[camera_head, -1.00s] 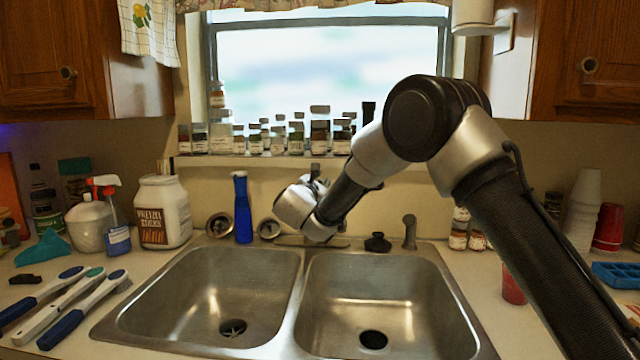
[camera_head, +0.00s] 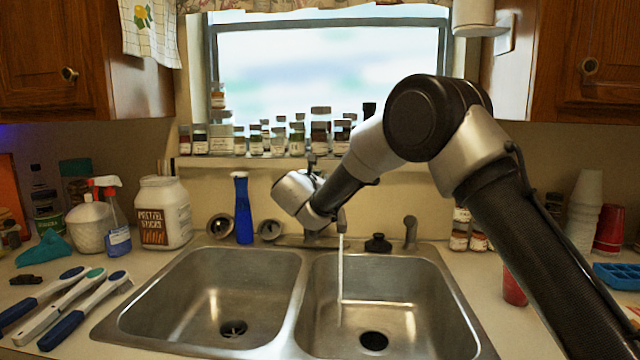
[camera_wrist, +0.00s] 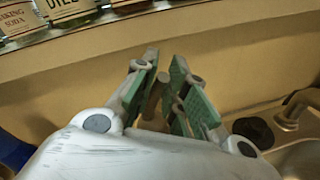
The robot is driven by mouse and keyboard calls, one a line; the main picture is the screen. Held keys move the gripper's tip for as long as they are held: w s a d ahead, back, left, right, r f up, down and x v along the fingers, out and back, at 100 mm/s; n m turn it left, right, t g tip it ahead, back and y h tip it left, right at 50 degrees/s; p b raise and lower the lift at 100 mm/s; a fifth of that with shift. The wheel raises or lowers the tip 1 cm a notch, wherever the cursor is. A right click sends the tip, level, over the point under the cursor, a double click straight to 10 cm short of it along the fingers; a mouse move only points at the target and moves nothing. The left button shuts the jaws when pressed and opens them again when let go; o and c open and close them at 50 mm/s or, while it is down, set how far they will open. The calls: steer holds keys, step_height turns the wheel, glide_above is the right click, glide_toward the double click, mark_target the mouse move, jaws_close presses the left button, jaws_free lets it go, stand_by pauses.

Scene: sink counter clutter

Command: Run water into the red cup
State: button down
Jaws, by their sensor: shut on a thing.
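In the wrist view, the green-padded fingers of my gripper (camera_wrist: 165,88) are shut on the faucet lever (camera_wrist: 154,96). In the head view my wrist hides most of the gripper and the faucet body. The faucet spout (camera_head: 341,222) shows just right of my arm. A thin stream of water (camera_head: 340,280) falls from it into the right sink basin (camera_head: 415,300). A red cup (camera_head: 513,288) stands on the counter right of the sink, partly hidden behind my arm. Another red cup (camera_head: 608,230) stands further back at the right. No cup is under the stream.
The left basin (camera_head: 190,290) is empty. A blue bottle (camera_head: 242,208), a pretzel jar (camera_head: 164,212) and a spray bottle (camera_head: 117,230) stand at the left. A sprayer (camera_head: 410,230) and a black stopper (camera_head: 378,243) are behind the right basin. White stacked cups (camera_head: 585,210) stand at the right.

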steer(key=c, duration=1.7)
jaws_free()
steer(key=v, duration=1.2)
